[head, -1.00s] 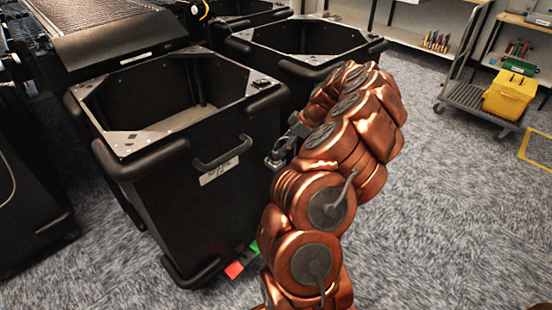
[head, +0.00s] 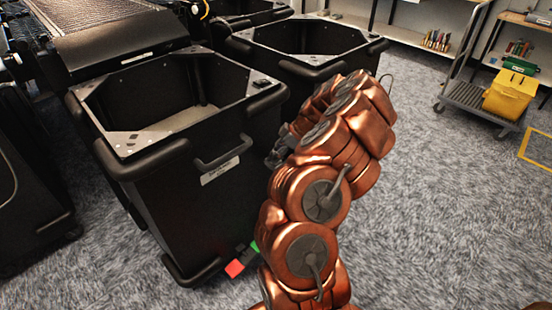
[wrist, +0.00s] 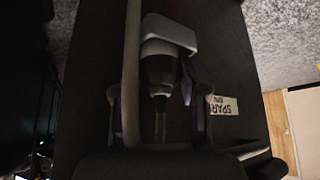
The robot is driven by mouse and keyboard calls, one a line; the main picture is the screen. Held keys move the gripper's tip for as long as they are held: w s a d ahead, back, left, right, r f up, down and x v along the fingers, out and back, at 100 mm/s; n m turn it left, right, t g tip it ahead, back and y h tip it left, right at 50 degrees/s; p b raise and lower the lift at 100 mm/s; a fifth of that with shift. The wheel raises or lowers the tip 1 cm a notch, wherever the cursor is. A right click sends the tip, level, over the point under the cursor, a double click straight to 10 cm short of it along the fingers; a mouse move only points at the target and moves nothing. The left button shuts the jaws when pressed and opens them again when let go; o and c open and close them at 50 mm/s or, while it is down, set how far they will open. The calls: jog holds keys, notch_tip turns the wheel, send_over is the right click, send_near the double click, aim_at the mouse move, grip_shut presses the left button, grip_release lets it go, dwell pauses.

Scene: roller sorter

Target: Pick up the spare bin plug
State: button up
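In the wrist view a plug-like part (wrist: 160,68) has a pale grey angled top, a dark round body and a thin stem or cable below it. I take it to be the spare bin plug. It is in front of the dark bin face, beside an upside-down label (wrist: 222,105) reading "SPARE". My gripper (wrist: 158,102) has its fingers apart, one on each side of the plug; contact does not show. In the head view the gripper is mostly hidden behind my copper arm, close to the front of the black bin (head: 205,215). The plug is not visible there.
The bin has a front handle (head: 222,152). A second black bin (head: 320,65) stands behind it. Red and green pieces (head: 235,267) are by the bin's lower corner. A cart with a yellow box (head: 509,95) stands at right. The carpet (head: 450,220) there is clear.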

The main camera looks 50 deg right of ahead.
grip_shut()
jog(key=shift+r, duration=0.1)
jog(key=shift+r, duration=1.45)
jog(key=shift+s+r+b, duration=0.1)
jog(key=shift+r+b, duration=0.2)
jog(key=shift+s+a, duration=0.45)
jog(key=shift+a, duration=0.35)
jog(key=s+a+r+b, duration=0.1)
jog(key=s+a, duration=0.6)
jog(key=a, duration=0.5)
jog(key=shift+r, duration=0.15)
